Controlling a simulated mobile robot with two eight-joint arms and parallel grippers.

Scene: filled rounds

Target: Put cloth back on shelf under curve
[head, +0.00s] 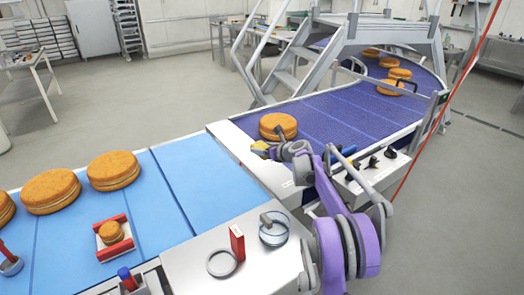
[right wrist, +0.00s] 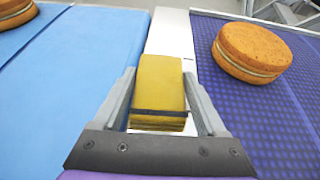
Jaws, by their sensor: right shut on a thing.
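A yellow folded cloth (right wrist: 157,82) is between the two fingers of my right gripper (right wrist: 160,105), which is shut on it. In the head view the cloth (head: 260,147) shows as a small yellow patch at the tip of my right gripper (head: 268,150). It is over the white strip between the light blue belt and the purple belt, beside a filled round. Whether the cloth touches the strip is unclear. The curved purple belt (head: 345,108) bends away at the upper right. I cannot make out a shelf under the curve. My left gripper is not in view.
Filled rounds lie on the blue belt (head: 165,200) and the purple belt; one round (head: 278,126) is close to my right gripper. A white ledge (head: 375,172) with black-handled items lies right of my arm. Grey steps (head: 300,75) straddle the curve.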

